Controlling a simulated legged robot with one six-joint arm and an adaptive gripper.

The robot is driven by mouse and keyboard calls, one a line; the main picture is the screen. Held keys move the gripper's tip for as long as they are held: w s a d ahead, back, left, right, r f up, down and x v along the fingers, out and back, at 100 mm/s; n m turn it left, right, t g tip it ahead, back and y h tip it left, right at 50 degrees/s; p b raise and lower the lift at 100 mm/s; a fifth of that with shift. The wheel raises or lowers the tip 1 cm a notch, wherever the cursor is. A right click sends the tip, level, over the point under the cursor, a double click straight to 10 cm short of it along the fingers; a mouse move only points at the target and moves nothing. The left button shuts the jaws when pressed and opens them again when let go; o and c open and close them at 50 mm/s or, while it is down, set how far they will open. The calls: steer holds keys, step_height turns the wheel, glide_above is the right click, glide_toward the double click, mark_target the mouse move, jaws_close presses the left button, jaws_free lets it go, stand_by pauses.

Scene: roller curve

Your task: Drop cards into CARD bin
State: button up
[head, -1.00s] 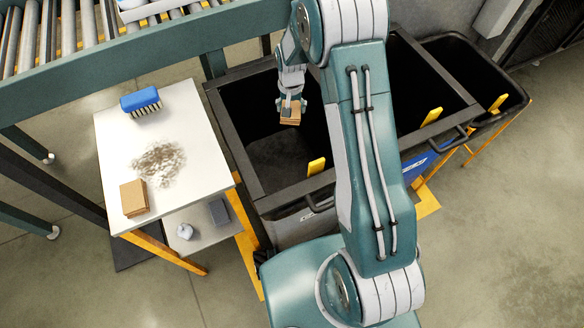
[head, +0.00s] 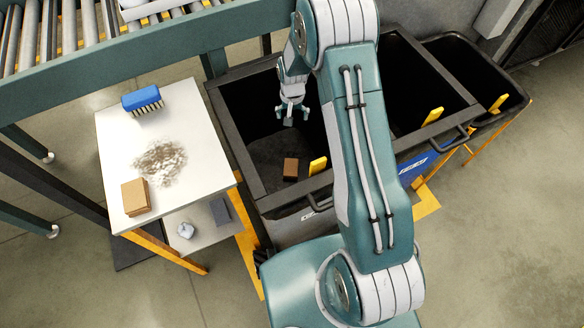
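One brown card stack (head: 291,169) is inside the nearest dark bin (head: 243,157), low down near its front side. My gripper (head: 291,117) is open and empty above the same bin, behind the card stack in the picture. Another tan card stack (head: 135,197) lies on the near left part of the white table top (head: 205,150). My arm covers part of the bins, and I cannot read a CARD label on the near bin.
A blue brush (head: 141,99) and a patch of grey debris (head: 160,162) are on the table top. A crumpled piece (head: 186,230) lies on the lower shelf. More dark bins stand to the right. A roller conveyor (head: 90,22) runs along the back left.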

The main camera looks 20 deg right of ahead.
steer(key=shift+d, duration=0.2)
step_height(320, 180, up, 12)
stand_by(0.4)
steer(key=shift+a, duration=0.1)
